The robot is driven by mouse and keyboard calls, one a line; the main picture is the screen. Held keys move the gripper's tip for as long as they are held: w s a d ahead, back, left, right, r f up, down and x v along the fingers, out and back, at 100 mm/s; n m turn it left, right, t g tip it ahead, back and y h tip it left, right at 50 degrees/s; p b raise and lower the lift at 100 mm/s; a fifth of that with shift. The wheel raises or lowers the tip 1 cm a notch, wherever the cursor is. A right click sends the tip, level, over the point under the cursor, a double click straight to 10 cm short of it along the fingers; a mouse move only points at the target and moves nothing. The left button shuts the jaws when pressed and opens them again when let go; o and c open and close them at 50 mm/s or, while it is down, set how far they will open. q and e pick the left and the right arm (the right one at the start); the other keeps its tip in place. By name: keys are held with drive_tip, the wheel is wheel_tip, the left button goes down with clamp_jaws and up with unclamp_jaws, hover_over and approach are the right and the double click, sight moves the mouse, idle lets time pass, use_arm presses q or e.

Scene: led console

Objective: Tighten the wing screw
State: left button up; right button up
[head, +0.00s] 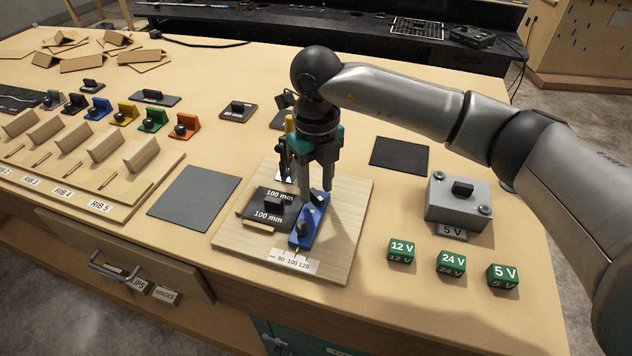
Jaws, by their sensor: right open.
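The wing screw (317,197) is a small dark knob on the blue block (304,231), which sits on the light wooden board (343,250). My right gripper (316,195) points down over the blue block, its open fingers around or just beside the wing screw. I cannot tell whether the fingers touch it. A black block labelled 100 mm (265,216) lies just left of the blue block. A scale label marked 80 100 120 (293,262) is at the board's front edge. My left gripper is not in view.
A grey box with a 5 V label (458,205) stands to the right. Green voltage blocks (451,263) sit in front of it. Dark mats lie at left (195,198) and behind right (399,155). The rib tray (100,180) and coloured blocks are at far left.

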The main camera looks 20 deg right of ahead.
sight(316, 194)
wheel_tip(316, 194, up, 15)
drive_tip(key=shift+p, duration=0.3)
drive_tip(key=shift+r, duration=0.15)
